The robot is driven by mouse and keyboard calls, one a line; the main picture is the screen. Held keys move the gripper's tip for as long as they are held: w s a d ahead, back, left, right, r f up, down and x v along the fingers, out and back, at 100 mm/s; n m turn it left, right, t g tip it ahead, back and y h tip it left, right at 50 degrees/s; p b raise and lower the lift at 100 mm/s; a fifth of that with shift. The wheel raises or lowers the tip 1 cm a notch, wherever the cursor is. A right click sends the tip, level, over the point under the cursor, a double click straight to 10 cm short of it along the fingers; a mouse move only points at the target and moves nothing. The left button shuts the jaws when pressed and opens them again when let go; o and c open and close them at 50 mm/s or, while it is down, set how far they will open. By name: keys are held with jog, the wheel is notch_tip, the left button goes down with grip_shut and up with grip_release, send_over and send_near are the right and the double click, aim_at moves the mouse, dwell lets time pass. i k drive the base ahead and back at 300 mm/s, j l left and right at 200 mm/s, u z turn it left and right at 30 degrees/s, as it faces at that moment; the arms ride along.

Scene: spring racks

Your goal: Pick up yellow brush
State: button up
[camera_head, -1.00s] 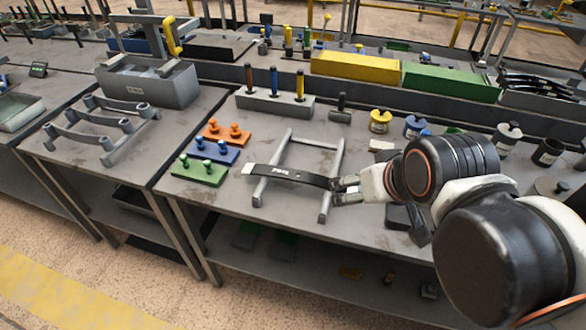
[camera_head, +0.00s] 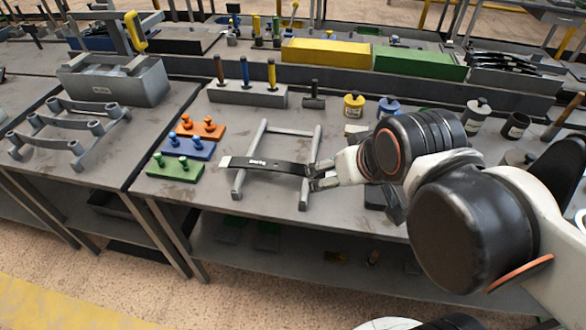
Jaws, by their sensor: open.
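A yellow-handled tool (camera_head: 271,74), which looks like the yellow brush, stands upright in a grey holder block (camera_head: 225,94) near the back of the workbench. It is the right one of three, beside a blue-handled one (camera_head: 244,72) and a brown-handled one (camera_head: 219,69). Its lower end is hidden in the block. My gripper (camera_head: 314,176) is open, well in front of and to the right of the block. Its fingers are at the right end of a black leaf spring (camera_head: 262,164) lying across a grey H-shaped rack (camera_head: 240,181); I cannot tell whether they touch it.
Orange (camera_head: 212,132), blue (camera_head: 200,149) and green (camera_head: 185,169) knobbed plates lie left of the rack. A hammer-like tool (camera_head: 314,98) and a yellow pot (camera_head: 353,105) stand right of the holder. A yellow box (camera_head: 325,52) and green box (camera_head: 419,63) stand behind.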

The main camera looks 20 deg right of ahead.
aim_at(272, 88)
jog(key=i+j, duration=1.35)
jog(key=j, duration=0.2)
